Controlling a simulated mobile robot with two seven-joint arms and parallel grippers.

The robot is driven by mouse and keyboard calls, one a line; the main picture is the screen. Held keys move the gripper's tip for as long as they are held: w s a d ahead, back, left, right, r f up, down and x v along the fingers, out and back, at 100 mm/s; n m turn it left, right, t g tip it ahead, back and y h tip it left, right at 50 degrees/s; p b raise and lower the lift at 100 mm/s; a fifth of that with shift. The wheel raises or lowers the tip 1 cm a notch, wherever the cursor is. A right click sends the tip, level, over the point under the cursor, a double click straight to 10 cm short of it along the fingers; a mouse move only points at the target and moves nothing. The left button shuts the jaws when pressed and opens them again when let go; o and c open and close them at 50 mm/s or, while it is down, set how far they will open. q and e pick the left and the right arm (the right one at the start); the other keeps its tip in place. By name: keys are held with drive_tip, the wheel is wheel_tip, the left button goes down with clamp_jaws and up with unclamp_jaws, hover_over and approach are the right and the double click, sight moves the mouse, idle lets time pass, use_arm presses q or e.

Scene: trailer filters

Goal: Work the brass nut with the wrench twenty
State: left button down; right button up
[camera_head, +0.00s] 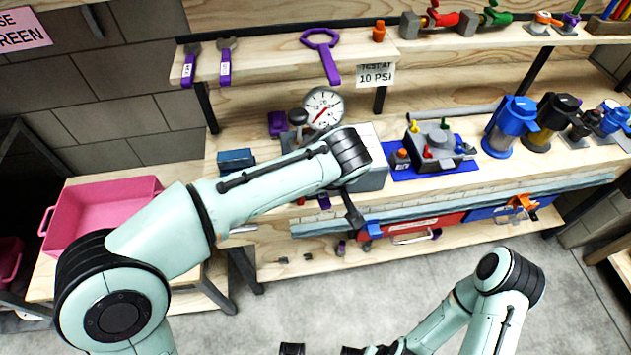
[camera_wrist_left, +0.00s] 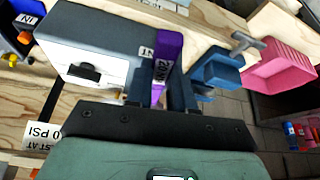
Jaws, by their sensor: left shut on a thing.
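A purple wrench handle (camera_wrist_left: 167,55) with a white label, apparently starting with 20, stands between the fingers of my left gripper (camera_wrist_left: 166,95) in the left wrist view. That gripper is shut on it. In the head view my left gripper (camera_head: 353,208) is mostly hidden behind its own wrist, in front of the grey box (camera_head: 372,178) on the bench. The wrench's jaw is hidden. My right gripper is barely visible at the bottom edge.
Two purple-handled wrenches (camera_head: 225,65) and a purple ring wrench (camera_head: 327,60) lie on the upper shelf. A round gauge (camera_head: 323,108) stands behind the box. A blue vise (camera_head: 236,161) and a pink bin (camera_head: 100,212) are left. A blue mat (camera_head: 435,170) with a valve block is right.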

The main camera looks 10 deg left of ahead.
use_arm(q)
drive_tip(key=shift+a, duration=0.15)
drive_tip(key=a+m+h+p, duration=0.4)
drive_tip(key=a+m, duration=0.5)
drive_tip(key=a, duration=0.2)
drive_tip(key=shift+a+m+p, duration=0.2)
drive_tip(key=shift+m+p, duration=0.15)
drive_tip(key=shift+m, duration=0.05)
idle(1.8)
drive_tip(key=shift+s+d, duration=0.25)
drive_tip(key=shift+d, duration=0.1)
drive_tip(key=shift+s, duration=0.15)
